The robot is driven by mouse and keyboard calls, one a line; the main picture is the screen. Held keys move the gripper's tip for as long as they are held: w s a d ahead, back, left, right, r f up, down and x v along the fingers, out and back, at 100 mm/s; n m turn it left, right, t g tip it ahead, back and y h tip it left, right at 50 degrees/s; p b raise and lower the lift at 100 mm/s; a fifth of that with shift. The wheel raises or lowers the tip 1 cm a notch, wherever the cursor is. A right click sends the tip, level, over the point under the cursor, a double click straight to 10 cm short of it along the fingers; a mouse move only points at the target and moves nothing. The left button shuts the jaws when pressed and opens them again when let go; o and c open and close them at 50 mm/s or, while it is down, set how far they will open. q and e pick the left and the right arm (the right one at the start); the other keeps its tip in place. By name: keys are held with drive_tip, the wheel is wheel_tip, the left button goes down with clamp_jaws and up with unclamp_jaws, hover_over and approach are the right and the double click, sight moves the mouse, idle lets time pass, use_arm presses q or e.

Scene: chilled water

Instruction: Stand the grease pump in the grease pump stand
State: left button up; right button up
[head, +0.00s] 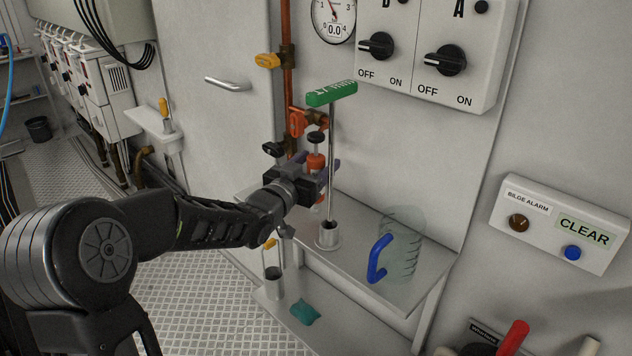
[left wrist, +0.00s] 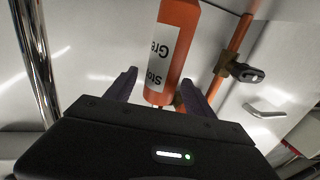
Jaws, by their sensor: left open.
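The grease pump appears to be the orange cylinder with a black top (head: 316,161). In the left wrist view the orange body (left wrist: 174,45) carries a white, partly cut-off label. I cannot tell which holder is the grease pump stand. My right gripper is not in view.
The grey shelf (head: 420,262) also bears a clear jug with a blue handle (head: 378,258). Below are a metal cup (head: 273,287) and a teal cloth (head: 305,312). Pipe valves (head: 297,122) and the switch box (head: 430,55) are close behind. The rod stands close beside my gripper.

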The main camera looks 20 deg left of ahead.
use_arm(q)
drive_tip(key=shift+c, duration=0.5)
clamp_jaws()
drive_tip(key=shift+r, duration=0.1)
